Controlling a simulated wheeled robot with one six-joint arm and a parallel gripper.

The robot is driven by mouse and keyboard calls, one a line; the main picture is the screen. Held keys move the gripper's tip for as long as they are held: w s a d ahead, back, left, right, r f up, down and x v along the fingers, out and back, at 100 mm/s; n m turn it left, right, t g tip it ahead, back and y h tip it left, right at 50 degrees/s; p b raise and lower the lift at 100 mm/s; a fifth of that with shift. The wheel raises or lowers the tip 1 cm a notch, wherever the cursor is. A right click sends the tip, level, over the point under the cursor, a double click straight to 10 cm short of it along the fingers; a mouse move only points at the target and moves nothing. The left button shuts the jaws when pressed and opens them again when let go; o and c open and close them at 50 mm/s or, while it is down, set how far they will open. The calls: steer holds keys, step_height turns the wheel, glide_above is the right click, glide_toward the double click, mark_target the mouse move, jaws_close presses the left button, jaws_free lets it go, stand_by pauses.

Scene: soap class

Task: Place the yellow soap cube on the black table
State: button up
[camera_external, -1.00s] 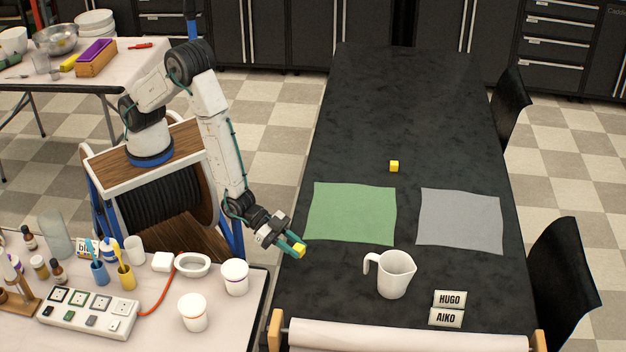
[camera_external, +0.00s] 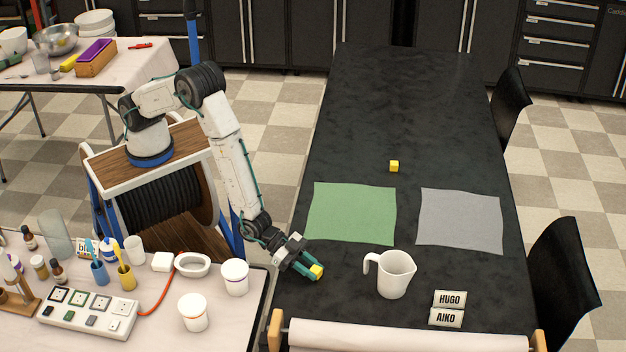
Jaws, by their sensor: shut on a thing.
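My gripper (camera_external: 312,270) is shut on a yellow soap cube (camera_external: 317,271), which shows between the fingertips. It is over the front left part of the black table (camera_external: 345,300), left of the white pitcher and below the green cloth in the picture. I cannot tell whether the cube touches the table top. A second yellow cube (camera_external: 394,166) rests on the black table behind the green cloth, apart from my gripper.
A green cloth (camera_external: 351,213) and a grey cloth (camera_external: 460,220) lie on the table. A white pitcher (camera_external: 397,275) and name plates HUGO (camera_external: 450,299) and AIKO (camera_external: 446,317) stand in front. A paper roll (camera_external: 405,335) lies at the near edge. The table's far half is clear.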

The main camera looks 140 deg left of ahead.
steer(key=shift+f, duration=0.15)
steer(key=o, duration=0.9)
steer(key=shift+o, duration=0.2)
steer(key=shift+s+d+r, duration=0.15)
steer(key=shift+s+r, duration=0.15)
steer(key=v, duration=1.1)
steer(key=shift+s, duration=0.15)
steer(key=s+d+r+m+g+h, duration=0.1)
steer(key=s+d+r+g+h, duration=0.1)
steer(key=s+d+r, duration=0.35)
steer(key=s+d+r+m+g+h, duration=0.1)
steer(key=s+d+r, duration=0.15)
steer(key=r, duration=0.55)
steer(key=s+d+r+g+h, duration=0.2)
steer(key=s+d+r, duration=0.1)
steer(key=s+r, duration=0.3)
steer(key=s+d+r+m+g, duration=0.1)
steer(key=s+r+g, duration=0.2)
steer(key=s, duration=1.1)
steer(key=s+d+r+m+g, duration=0.1)
steer(key=s+r+g, duration=0.2)
steer(key=s, duration=1.2)
step_height(320, 180, up, 3)
steer(key=shift+s+d+r, duration=0.15)
